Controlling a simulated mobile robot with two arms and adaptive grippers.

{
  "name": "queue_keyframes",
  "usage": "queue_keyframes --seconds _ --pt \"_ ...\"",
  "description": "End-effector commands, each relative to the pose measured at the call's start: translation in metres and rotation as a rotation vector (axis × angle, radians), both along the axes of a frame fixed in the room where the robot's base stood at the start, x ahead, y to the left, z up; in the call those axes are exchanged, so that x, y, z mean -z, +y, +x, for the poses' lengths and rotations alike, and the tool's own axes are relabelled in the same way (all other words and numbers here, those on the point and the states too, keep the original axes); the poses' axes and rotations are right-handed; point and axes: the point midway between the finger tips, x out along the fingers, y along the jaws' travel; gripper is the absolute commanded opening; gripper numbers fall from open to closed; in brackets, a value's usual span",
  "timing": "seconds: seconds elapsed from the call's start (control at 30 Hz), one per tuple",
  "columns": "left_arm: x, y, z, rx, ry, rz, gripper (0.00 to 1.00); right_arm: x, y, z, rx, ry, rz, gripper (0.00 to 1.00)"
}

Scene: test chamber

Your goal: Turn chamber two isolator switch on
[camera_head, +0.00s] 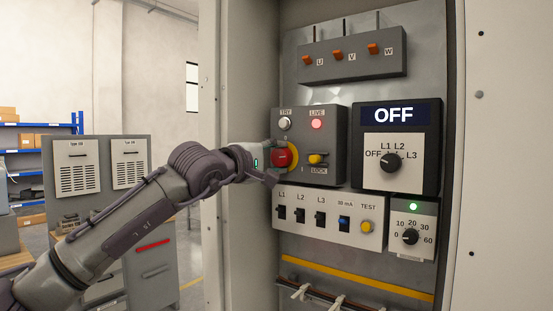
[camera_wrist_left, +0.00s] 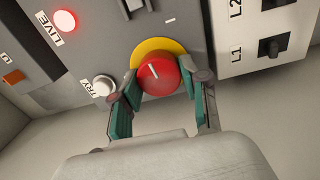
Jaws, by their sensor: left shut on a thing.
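The isolator switch is a red rotary knob (camera_head: 284,156) on a yellow plate (camera_head: 292,162), at the left side of a grey box (camera_head: 330,145) inside the open cabinet. My left gripper (camera_head: 270,160) comes in from the left and is shut on the knob. In the left wrist view the red knob (camera_wrist_left: 159,77) sits between the two green-padded fingers of my left gripper (camera_wrist_left: 160,82), and a white pointer mark shows on its face. The yellow plate (camera_wrist_left: 152,47) shows behind it. My right gripper is not in view.
A lit red LIVE lamp (camera_head: 316,124), a white TRY button (camera_head: 285,124) and a yellow LOCK handle (camera_head: 317,159) are close by. A panel of breakers (camera_head: 328,219) lies just below. A dial under an OFF display (camera_head: 394,115) is to the right. The cabinet's left wall (camera_head: 235,240) is near my arm.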

Motion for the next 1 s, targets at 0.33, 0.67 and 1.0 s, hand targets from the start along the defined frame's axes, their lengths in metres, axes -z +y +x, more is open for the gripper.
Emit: queue_keyframes --seconds 0.33,0.67,1.0 --pt "0.0016 -0.0002 0.0002 0.0 -0.071 0.104 0.1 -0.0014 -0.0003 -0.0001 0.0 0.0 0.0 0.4" --pt "0.002 -0.0005 0.0002 0.0 -0.082 0.12 0.1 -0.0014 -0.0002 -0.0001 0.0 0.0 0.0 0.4" --pt "0.0018 -0.0005 0.0002 0.0 -0.081 0.118 0.7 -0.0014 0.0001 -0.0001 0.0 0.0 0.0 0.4"
